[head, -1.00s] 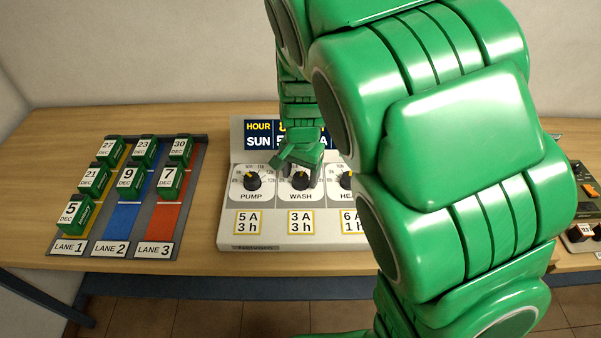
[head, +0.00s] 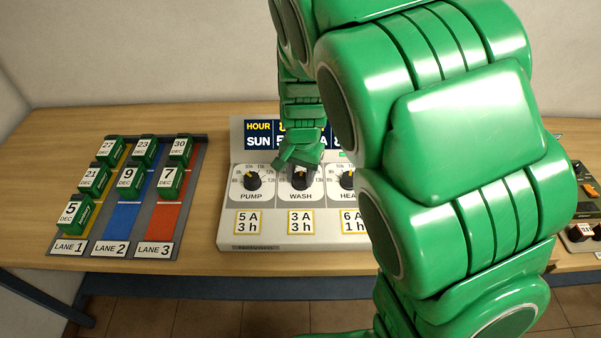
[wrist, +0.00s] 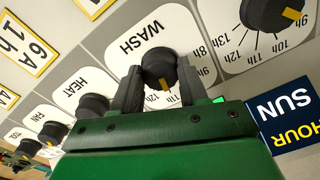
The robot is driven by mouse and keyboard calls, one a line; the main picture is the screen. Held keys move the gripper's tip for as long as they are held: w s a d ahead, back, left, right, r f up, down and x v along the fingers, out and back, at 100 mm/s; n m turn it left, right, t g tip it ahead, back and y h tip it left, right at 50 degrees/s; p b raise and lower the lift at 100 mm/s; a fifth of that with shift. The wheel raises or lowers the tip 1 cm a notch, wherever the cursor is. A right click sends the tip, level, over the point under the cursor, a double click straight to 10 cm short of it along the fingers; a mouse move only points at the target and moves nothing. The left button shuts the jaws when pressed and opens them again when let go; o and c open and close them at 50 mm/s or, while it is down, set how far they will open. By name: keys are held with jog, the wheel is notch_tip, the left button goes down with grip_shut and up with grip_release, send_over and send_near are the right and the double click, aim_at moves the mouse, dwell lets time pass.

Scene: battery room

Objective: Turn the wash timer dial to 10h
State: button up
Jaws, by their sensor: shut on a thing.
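The wash timer dial (wrist: 158,66) is a black knob with a yellow pointer mark on a white WASH plate. In the wrist view the mark points down and slightly right, roughly toward the 11h label; the exact reading is unclear. The 10h label is hidden by the right finger. My gripper (wrist: 158,84) has one dark finger on each side of this knob and is shut on it. In the head view my gripper (head: 300,172) is over the wash dial (head: 301,181), covering its upper part.
The pump dial (head: 252,181) is close on the left, and the heat dial (wrist: 93,104) is on the other side. A display (head: 262,136) stands behind, partly hidden by my arm. A rack with green dated blocks (head: 108,246) lies left on the table.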

aim_at(302, 177)
jog(key=shift+n, duration=2.5)
jog(key=o, duration=1)
jog(key=shift+o, duration=0.2)
jog(key=shift+r, duration=0.1)
notch_tip(302, 177, up, 8)
jog(key=shift+d+f, duration=0.15)
jog(key=shift+f, duration=0.05)
